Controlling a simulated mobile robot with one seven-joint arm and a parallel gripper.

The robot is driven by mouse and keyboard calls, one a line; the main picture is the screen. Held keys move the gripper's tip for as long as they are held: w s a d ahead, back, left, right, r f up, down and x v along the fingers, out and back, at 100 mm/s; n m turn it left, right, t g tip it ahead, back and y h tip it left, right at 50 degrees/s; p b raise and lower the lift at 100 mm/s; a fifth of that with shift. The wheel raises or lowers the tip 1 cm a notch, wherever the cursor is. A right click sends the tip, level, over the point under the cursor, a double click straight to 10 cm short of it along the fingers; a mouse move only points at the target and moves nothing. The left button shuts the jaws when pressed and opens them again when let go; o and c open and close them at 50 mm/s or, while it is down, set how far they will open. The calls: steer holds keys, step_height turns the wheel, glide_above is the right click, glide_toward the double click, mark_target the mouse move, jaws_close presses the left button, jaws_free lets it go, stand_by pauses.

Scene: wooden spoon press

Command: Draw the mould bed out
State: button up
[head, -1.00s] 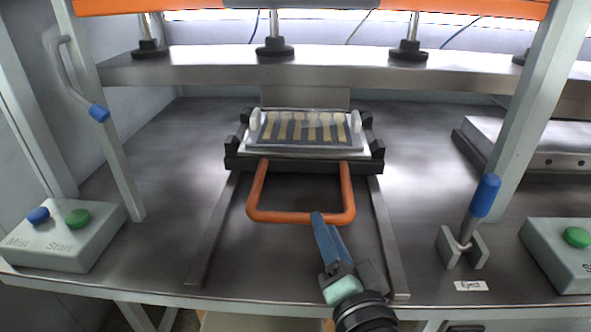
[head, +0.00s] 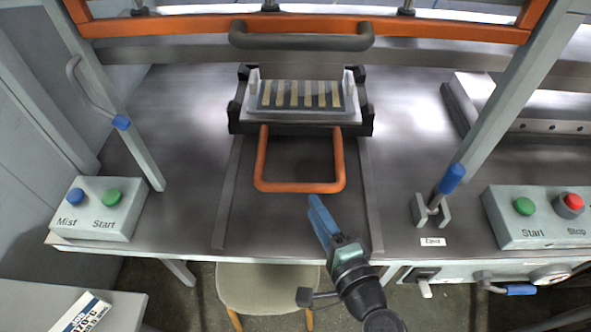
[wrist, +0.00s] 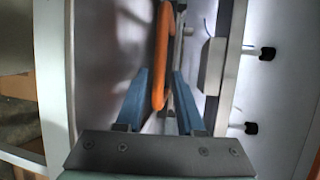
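The mould bed (head: 240,124) is a dark carriage at the middle of the steel bench, under the frame, carrying a plate with several pale spoon-blank strips (head: 301,95). An orange U-shaped handle (head: 262,160) sticks out from its front over two rails. My gripper (head: 314,199) has blue fingers, its tips just in front of the handle's front bar in the head view. In the wrist view my gripper (wrist: 161,74) is open, and the orange handle (wrist: 158,90) shows between the two fingers. I cannot tell whether the fingers touch it or are level with it.
An orange frame with a dark grip bar (head: 300,36) spans above the bed. A control box (head: 98,208) stands at left, another (head: 540,215) at right. A blue-tipped lever (head: 450,180) stands right of the rails. A stool (head: 270,288) is below the bench.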

mark_target(300, 184)
steer(key=x, duration=1.1)
jaws_close()
stand_by(1.1)
